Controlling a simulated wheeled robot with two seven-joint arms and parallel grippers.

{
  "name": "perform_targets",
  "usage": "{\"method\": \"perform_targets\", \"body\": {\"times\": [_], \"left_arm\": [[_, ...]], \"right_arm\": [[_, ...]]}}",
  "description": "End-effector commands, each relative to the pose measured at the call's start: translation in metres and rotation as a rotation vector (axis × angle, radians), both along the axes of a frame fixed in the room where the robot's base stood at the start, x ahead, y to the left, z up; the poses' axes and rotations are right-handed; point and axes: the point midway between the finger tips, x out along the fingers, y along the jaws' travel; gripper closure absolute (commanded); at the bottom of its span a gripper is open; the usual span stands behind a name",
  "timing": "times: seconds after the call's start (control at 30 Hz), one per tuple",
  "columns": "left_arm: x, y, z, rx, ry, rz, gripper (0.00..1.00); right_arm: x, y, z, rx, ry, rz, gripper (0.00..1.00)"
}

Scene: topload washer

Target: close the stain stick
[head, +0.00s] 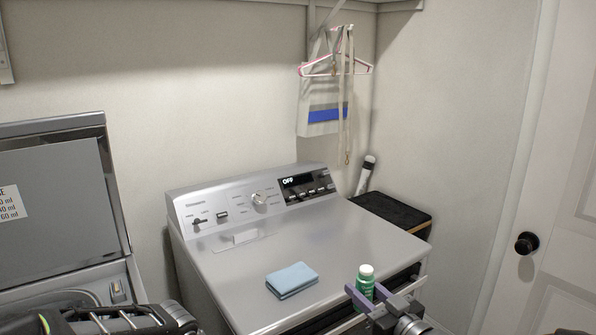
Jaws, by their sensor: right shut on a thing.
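The stain stick appears to be the small green bottle (365,287) with a pale, whitish-green cap (366,270) on top. It stands upright at the front right of the dryer-like machine's top, in the head view. My right gripper (367,292) is shut on the bottle's body, with one finger on each side, below the cap. The cap sits on the bottle's top; I cannot tell how tightly. Parts of my left arm show at the bottom left, but I cannot make out its fingers.
A dark-topped box (392,211) stands behind at right. The machine's top is mostly clear.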

Motion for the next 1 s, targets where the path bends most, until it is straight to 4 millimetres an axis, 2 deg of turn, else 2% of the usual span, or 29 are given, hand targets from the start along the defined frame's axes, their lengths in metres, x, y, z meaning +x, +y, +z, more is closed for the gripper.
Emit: {"method": "perform_targets", "body": {"times": [0.17,0.3,0.4,0.53,1.0], "left_arm": [[0.000,0.000,0.000,0.000,0.000,0.000,1.00],[0.000,0.000,0.000,0.000,0.000,0.000,1.00],[0.000,0.000,0.001,0.000,0.000,0.000,1.00],[0.000,0.000,0.001,0.000,0.000,0.000,1.00],[0.000,0.000,0.000,0.000,0.000,0.000,1.00]], "right_arm": [[-0.002,-0.019,-0.044,0.002,0.009,-0.218,1.00],[-0.012,-0.040,-0.083,0.001,0.010,-0.388,1.00],[-0.018,-0.050,-0.098,0.000,0.005,-0.461,1.00],[-0.022,-0.056,-0.105,-0.001,-0.001,-0.498,1.00],[-0.022,-0.056,-0.105,-0.001,-0.003,-0.500,1.00]]}}
